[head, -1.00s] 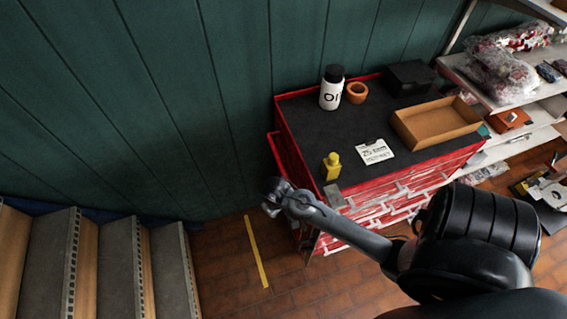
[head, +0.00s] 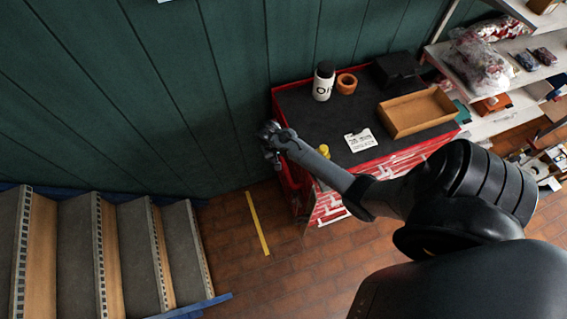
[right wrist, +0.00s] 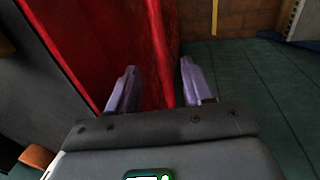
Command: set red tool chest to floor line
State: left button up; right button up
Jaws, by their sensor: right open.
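The red tool chest (head: 318,116) stands against the green wall with a black mat on top. A red side bar or panel (head: 291,190) shows on its left end. The yellow floor line (head: 257,222) lies to the left of the chest, with bare floor between them. My right gripper (head: 270,150) is beside the chest's left end. In the right wrist view its two fingers (right wrist: 158,85) are apart, with the red chest side (right wrist: 95,45) behind and a red upright edge between them. I cannot tell if they touch it. The line also shows there (right wrist: 214,16). My left gripper is not in view.
On the chest top are a white bottle (head: 323,82), an orange ring (head: 346,83), a black case (head: 398,70), a card (head: 360,140), a wooden tray (head: 418,112) and a partly hidden yellow bottle (head: 323,151). Steps (head: 135,250) rise at left; shelves (head: 490,90) stand at right.

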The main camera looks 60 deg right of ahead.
aim_at(284, 165)
jog(key=f, duration=0.5)
jog(key=s+d+f, duration=0.1)
jog(key=f, duration=0.1)
jog(key=shift+f+b, duration=0.15)
jog(key=shift+b, duration=0.2)
grip_shut()
